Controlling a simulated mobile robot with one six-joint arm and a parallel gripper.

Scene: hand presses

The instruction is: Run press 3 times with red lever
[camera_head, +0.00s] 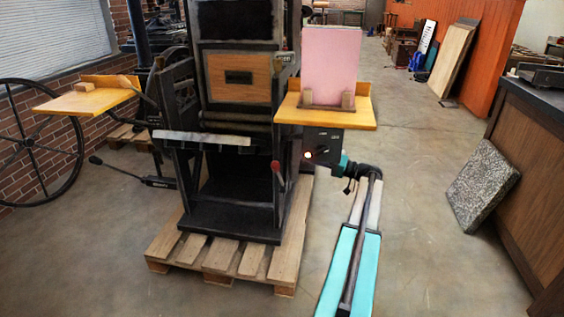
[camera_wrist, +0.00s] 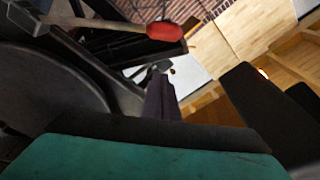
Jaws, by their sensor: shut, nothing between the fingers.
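The press (camera_head: 236,120) is a tall dark machine standing on a wooden pallet. Its red-tipped lever (camera_head: 277,166) hangs at the lower right front of the press. In the wrist view the red knob (camera_wrist: 165,31) shows at the top, with its shaft running off to the left. My gripper (camera_head: 343,161) is to the right of the lever, just below the control box, apart from the knob. It is shut and empty. Its fingertips are small and hard to make out in the head view.
A control box (camera_head: 322,147) with a lit lamp hangs under the right yellow shelf (camera_head: 362,115), which carries a pink stack (camera_head: 331,60). A left yellow shelf (camera_head: 85,101) juts out. The pallet (camera_head: 225,262) edges the press. Floor is clear at right, before a leaning stone slab (camera_head: 482,185).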

